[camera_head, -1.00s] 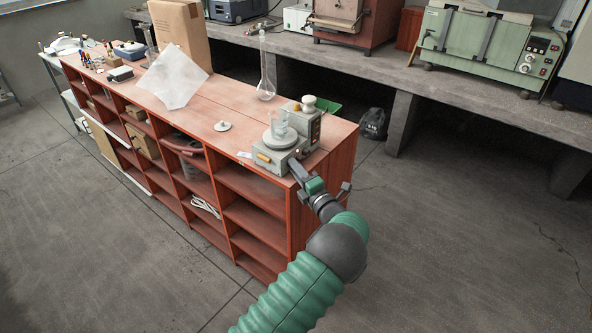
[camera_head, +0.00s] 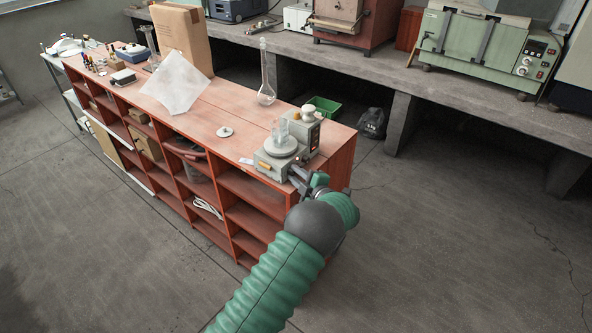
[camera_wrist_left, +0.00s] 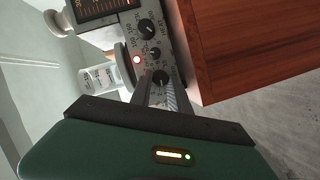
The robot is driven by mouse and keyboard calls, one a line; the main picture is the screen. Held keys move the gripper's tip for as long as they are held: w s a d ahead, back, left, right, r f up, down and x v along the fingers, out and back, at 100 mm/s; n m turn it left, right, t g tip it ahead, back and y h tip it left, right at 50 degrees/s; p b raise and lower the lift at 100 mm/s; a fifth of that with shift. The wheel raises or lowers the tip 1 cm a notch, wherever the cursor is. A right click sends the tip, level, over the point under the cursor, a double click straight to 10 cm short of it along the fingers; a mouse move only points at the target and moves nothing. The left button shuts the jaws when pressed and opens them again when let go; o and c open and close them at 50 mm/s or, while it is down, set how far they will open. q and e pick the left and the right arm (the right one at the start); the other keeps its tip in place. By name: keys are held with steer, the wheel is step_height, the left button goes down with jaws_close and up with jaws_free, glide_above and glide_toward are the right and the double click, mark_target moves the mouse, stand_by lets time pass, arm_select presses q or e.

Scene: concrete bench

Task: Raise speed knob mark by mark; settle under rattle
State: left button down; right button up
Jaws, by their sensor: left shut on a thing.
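The grey stirrer (camera_head: 266,163) stands on the near right end of the red-brown shelf unit, with a round plate and a clear glass beaker (camera_head: 280,131) on it. In the left wrist view its front panel shows dark knobs with printed scales: a large knob (camera_wrist_left: 147,29), a small one (camera_wrist_left: 155,53) and another knob (camera_wrist_left: 162,77) closest to my fingers. My left gripper (camera_head: 295,178) is at the stirrer's front panel. In the wrist view my left gripper (camera_wrist_left: 161,92) is shut on that closest knob. The fingers partly hide it, and its pointer mark is unclear. My right gripper is out of view.
A white disc-shaped item (camera_head: 224,132) and a tall glass flask (camera_head: 267,80) stand on the shelf unit's top (camera_head: 205,115). A green tray (camera_head: 323,106) lies behind. The floor to the right is open.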

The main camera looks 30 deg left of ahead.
arm_select(q)
steer(key=m+g+p, duration=0.1)
steer(key=m+p, duration=0.1)
steer(key=p, duration=0.1)
steer(key=shift+d+m+g+h, duration=0.15)
steer(key=shift+m+g+h, duration=0.25)
steer(key=shift+w+m+g+p, duration=0.15)
steer(key=shift+m+g+p, duration=0.5)
steer(key=shift+m, duration=0.35)
steer(key=shift+w+f+m+g, duration=0.1)
steer(key=shift+f+m+g, duration=0.05)
steer(key=shift+m+g, duration=0.55)
steer(key=shift+w+m+g+b, duration=0.1)
steer(key=shift+m+g+b, duration=0.5)
steer(key=shift+m, duration=0.5)
steer(key=c, duration=1.5)
jaws_free()
steer(key=shift+w, duration=0.1)
steer(key=shift+r, duration=0.2)
steer(key=shift+r, duration=0.1)
